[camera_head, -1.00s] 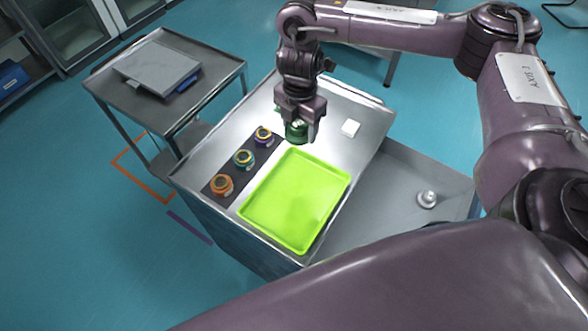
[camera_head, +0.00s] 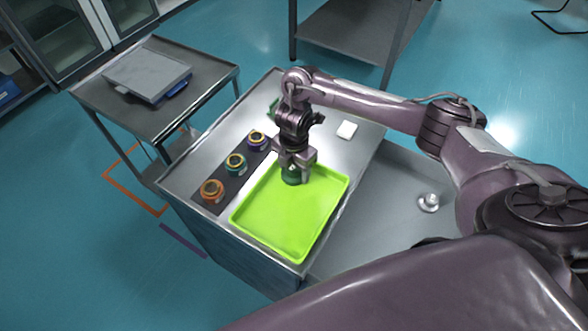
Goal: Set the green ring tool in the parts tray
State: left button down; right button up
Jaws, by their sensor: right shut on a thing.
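The green ring tool (camera_head: 291,176) is dark green and held between the fingers of my right gripper (camera_head: 293,165), which is shut on it. It is over the far edge of the bright green parts tray (camera_head: 290,220); I cannot tell whether it touches the tray floor. The tray lies on the metal cart top and is otherwise empty. My left gripper is not in view.
A dark mat (camera_head: 224,190) left of the tray bears an orange ring (camera_head: 212,191), a teal ring (camera_head: 236,164) and a purple ring (camera_head: 257,141). A white block (camera_head: 347,130) lies at the back right. A silver knob-like part (camera_head: 428,202) is on the lower shelf.

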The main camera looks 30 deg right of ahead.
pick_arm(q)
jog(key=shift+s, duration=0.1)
pick_arm(e)
jog(key=shift+r, duration=0.1)
jog(key=shift+f, duration=0.2)
jog(key=o, duration=0.7)
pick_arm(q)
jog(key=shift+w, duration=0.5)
pick_arm(e)
jog(key=shift+o, duration=0.2)
notch_tip(320, 180, up, 11)
jog(key=p, duration=0.3)
jog(key=shift+p, duration=0.35)
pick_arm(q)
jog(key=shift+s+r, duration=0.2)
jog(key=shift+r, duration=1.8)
pick_arm(e)
jog(key=shift+r, duration=0.7)
